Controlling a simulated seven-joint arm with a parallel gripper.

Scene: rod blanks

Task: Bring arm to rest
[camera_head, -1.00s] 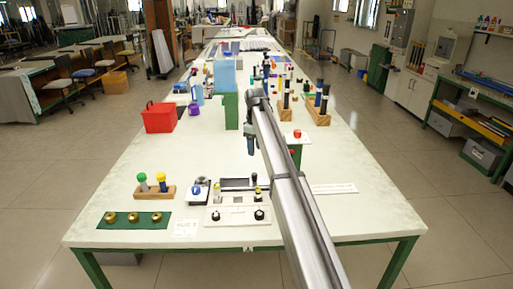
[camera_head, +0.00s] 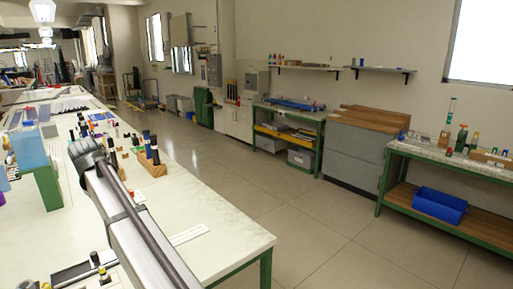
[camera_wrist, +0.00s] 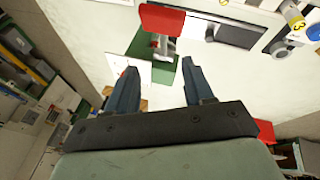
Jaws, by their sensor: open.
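My gripper (camera_wrist: 160,72) is open in the wrist view, with its two dark blue fingers well apart. Nothing is held between them. Beyond the fingertips are a green block (camera_wrist: 163,72) and a red plate (camera_wrist: 175,22), apart from the fingers as far as I can tell. In the head view my grey arm reaches over the white table (camera_head: 215,215) from the bottom. My gripper itself is hidden there behind the arm.
Wooden blocks with dark rods (camera_head: 150,165) stand just right of my arm. A blue box on a green stand (camera_head: 48,185) is at its left. A white strip (camera_head: 188,235) lies near the table's right edge. Open floor (camera_head: 310,220) separates a side bench (camera_head: 455,165).

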